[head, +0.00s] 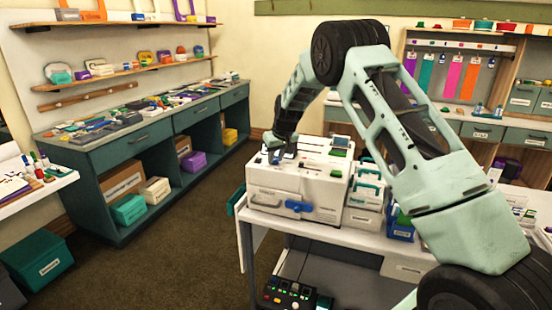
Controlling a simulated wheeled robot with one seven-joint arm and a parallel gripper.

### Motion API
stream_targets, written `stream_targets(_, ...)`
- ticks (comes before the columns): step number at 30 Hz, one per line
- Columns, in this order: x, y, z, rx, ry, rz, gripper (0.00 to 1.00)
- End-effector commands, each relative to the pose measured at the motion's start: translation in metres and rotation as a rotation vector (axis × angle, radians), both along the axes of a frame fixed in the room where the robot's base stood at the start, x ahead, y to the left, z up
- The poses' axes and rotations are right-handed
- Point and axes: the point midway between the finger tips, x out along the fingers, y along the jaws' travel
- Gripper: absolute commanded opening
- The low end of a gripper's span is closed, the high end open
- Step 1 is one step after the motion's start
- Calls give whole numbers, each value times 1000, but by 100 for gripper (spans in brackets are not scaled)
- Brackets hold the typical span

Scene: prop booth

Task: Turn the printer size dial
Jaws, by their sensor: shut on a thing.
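The printer (318,188) is a white box-shaped machine on the white table in the middle of the view. Its front carries a blue handle-like part (298,206), and its top has a green patch and small dark details. My gripper (275,155) is at the printer's top left corner, pointing down, at the end of my pale green arm. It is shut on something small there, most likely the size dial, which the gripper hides. The fingertips are too small and dark to make out closely.
White and blue holders (366,200) stand close against the printer's right side, under my arm. A box with green and red buttons (290,294) sits on the shelf below. A long dark green counter (150,140) runs along the left wall. Brown carpet (185,255) lies free between.

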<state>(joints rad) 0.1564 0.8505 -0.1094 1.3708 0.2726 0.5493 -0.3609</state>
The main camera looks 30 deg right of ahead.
Motion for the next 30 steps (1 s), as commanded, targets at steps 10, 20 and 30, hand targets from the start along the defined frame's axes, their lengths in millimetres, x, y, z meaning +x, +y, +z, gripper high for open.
stream_targets(10,0,-5,-3,2,-3,250,4)
stream_targets(20,1,-6,-1,2,-2,520,4)
stream_targets(30,2,-6,0,1,-1,692,4)
